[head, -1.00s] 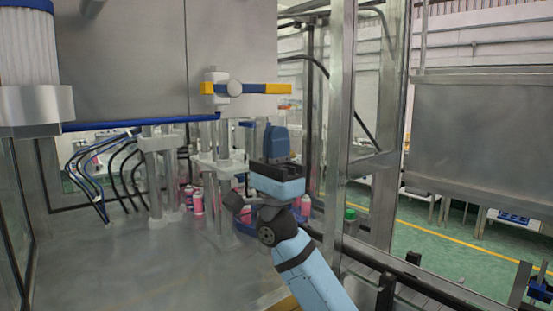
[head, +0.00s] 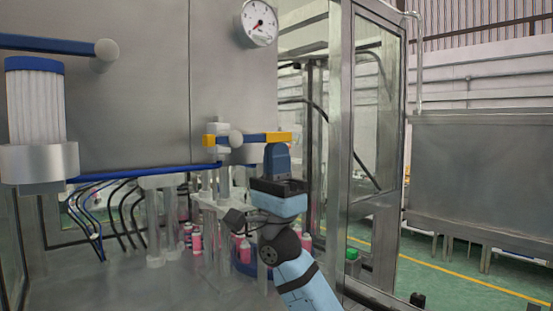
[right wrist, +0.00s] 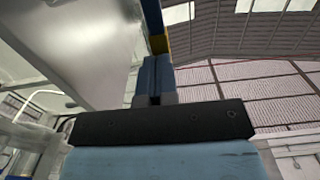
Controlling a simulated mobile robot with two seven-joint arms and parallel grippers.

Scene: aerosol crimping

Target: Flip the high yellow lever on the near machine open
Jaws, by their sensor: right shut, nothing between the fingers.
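The lever (head: 257,139) on the near machine is a blue bar with yellow ends, lying about level across a pale round hub (head: 236,139). My right gripper (head: 277,147) points upward just under the lever's right yellow end (head: 280,137). Its blue fingers (right wrist: 154,76) are shut and empty. In the right wrist view the yellow and blue lever (right wrist: 158,42) rises just beyond the fingertips. I cannot tell whether they touch it. My left gripper is not in view.
A large grey metal cabinet (head: 130,110) fills the left. A pressure gauge (head: 259,23) sits above the lever. A blue bar (head: 45,44) and a white ribbed filter (head: 36,105) are at left. Pink cans (head: 196,240) stand below. A metal door frame (head: 340,150) rises close on the right.

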